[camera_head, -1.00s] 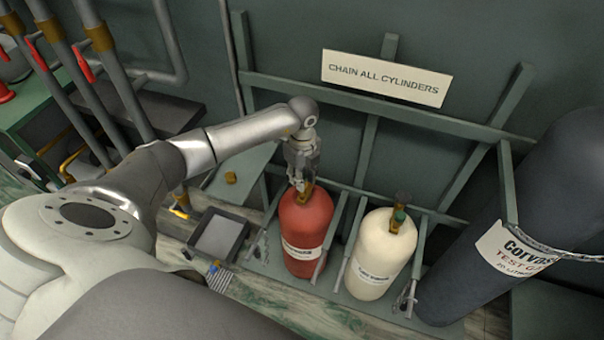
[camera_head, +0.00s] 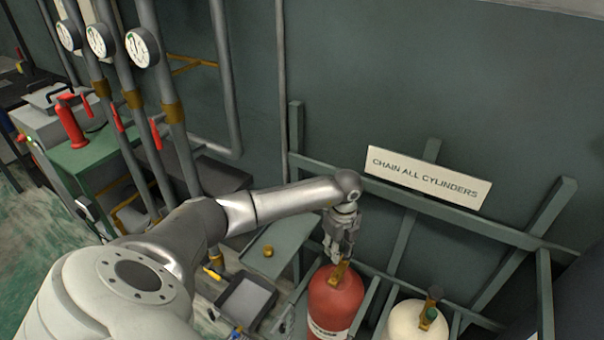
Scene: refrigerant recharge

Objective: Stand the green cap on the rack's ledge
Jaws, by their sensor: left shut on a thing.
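My left gripper (camera_head: 338,256) is over the red cylinder (camera_head: 333,303), its fingers shut at the top of that cylinder's brass valve (camera_head: 341,272). The fingers hide exactly what they grip. A small green cap-like part (camera_head: 431,314) shows on the valve of the cream cylinder (camera_head: 408,324), to the right of the gripper and apart from it. The rack's green ledge (camera_head: 287,232) is to the left of the red cylinder. A small brass piece (camera_head: 267,251) stands on it. My right gripper is not in view.
A grey tray (camera_head: 246,301) lies below the ledge. The rack's bars and the sign (camera_head: 428,178) are behind the gripper. Pipes with gauges (camera_head: 142,47) and a green bench (camera_head: 88,153) with a red item (camera_head: 69,124) are at the left. The ledge around the brass piece looks clear.

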